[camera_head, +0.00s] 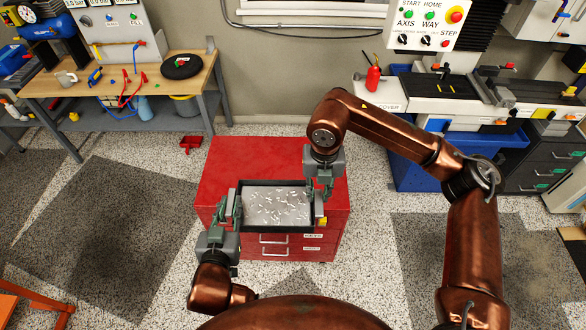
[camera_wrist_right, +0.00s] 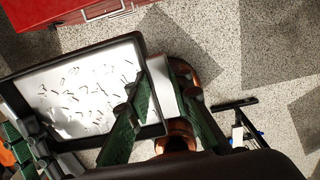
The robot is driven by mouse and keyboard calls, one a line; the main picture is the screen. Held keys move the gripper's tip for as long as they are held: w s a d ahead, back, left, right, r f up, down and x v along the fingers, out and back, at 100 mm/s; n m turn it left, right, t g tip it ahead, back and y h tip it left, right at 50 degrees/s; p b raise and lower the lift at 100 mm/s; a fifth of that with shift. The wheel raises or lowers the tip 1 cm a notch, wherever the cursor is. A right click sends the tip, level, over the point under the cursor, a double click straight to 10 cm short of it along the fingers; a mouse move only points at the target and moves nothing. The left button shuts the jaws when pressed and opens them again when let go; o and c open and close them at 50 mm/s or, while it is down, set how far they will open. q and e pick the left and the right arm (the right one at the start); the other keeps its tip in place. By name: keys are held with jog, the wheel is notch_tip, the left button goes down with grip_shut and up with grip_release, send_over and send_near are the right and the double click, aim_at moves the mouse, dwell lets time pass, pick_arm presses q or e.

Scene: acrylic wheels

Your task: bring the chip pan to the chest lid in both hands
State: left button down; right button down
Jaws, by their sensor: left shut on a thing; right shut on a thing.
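The chip pan (camera_head: 275,229) is a dark-rimmed tray with a pale floor strewn with small bright chips. My left gripper (camera_head: 236,205) is shut on its left side and my right gripper (camera_head: 319,195) on its right side. The right wrist view shows the pan (camera_wrist_right: 72,63) with my right gripper's green fingers (camera_wrist_right: 155,110) at one end. My left fingers (camera_wrist_right: 30,145) are at the other end. The red chest lid (camera_head: 245,155) lies behind the pan, which overlaps its front part in the head view. The right wrist view shows floor beside the pan.
The chest's drawer front (camera_head: 290,252) has handles. A wooden workbench (camera_head: 110,85) stands at the back left and a machine (camera_head: 450,90) at the back right. A small red object (camera_head: 191,144) lies on the floor left of the chest. The lid's rear part is bare.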

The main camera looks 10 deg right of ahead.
pick_arm(q)
jog(key=shift+w+d+r, duration=0.1)
jog(key=shift+d+r, duration=0.05)
jog(key=shift+d, duration=0.4)
pick_arm(e)
jog(key=shift+s+d+r, duration=0.1)
jog(key=shift+s+d, duration=0.05)
jog(key=shift+d, duration=0.25)
